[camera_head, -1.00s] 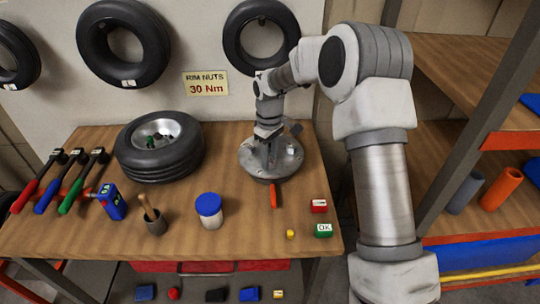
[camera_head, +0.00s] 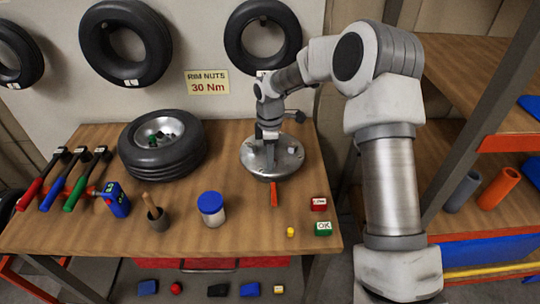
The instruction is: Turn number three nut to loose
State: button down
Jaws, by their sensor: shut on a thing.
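A round grey metal rim plate (camera_head: 258,168) lies on the right part of the wooden bench, with an orange-red lever (camera_head: 274,194) at its front edge. Several small upright studs or nuts stand on the plate, too small to read any numbers. My gripper (camera_head: 270,142) points down over the back middle of the plate, its jaws shut on a nut there. The jaws hide most of this nut, and I cannot tell which number it is.
A tyre with a rim (camera_head: 160,165) lies left of the plate. Red (camera_head: 319,204) and green (camera_head: 323,229) blocks and a yellow piece (camera_head: 291,232) lie at front right.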

dwell(0.4)
jog(key=c, duration=0.5)
grip_release()
notch_tip(320, 180, up, 18)
jog(key=shift+f, duration=0.25)
